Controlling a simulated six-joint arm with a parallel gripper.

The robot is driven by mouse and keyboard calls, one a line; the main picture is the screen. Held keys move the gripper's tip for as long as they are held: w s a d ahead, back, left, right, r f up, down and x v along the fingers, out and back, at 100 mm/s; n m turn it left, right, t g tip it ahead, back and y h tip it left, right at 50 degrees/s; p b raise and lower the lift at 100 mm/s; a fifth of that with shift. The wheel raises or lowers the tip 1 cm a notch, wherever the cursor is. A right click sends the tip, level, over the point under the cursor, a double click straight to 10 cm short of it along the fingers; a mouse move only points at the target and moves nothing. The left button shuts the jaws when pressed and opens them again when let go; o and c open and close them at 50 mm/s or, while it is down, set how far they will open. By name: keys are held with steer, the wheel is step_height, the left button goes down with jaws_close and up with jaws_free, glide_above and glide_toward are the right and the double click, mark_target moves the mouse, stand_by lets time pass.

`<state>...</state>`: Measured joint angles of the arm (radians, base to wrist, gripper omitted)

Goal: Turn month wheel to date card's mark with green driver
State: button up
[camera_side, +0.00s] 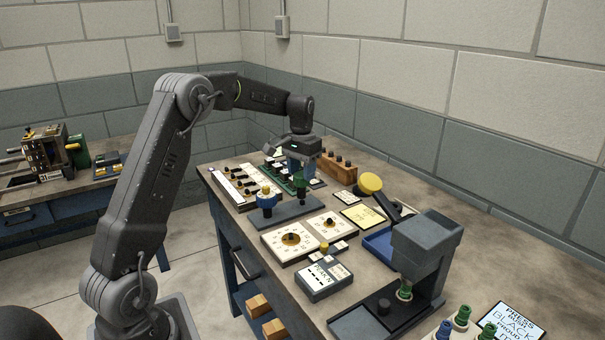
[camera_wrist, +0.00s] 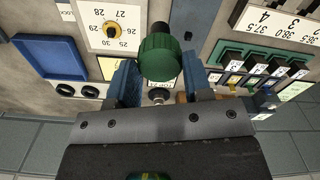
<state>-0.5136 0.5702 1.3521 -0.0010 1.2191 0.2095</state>
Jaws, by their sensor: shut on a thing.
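My gripper (camera_side: 301,165) points down over the back of the bench, and its blue fingers (camera_wrist: 160,78) are shut on the green driver (camera_wrist: 161,56). The driver's round green knob sits between the fingers; it also shows in the side view (camera_side: 300,183), above a dark grey rack. Two white dial plates lie in front: a larger one (camera_side: 291,240) and a smaller one (camera_side: 330,225). Their marks are too small in the side view. In the wrist view a dial (camera_wrist: 110,30) reads 25 to 30. A yellow card (camera_side: 362,216) lies beside the dials; its writing is unreadable.
A blue tray (camera_wrist: 48,62), a tall grey stand (camera_side: 420,250), a keypad box (camera_side: 323,281) and a wooden block (camera_side: 338,171) crowd the bench. A second bench stands at the left.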

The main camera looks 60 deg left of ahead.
steer(key=s+d+r+m, duration=0.2)
steer(key=s+d+m, duration=0.1)
steer(key=s+d, duration=0.5)
steer(key=shift+s+f, duration=0.15)
steer(key=shift+f, duration=2.3)
steer(key=shift+f, duration=1.25)
stand_by(0.5)
steer(key=m, duration=0.4)
steer(key=m, duration=0.3)
steer(key=shift+m, duration=0.7)
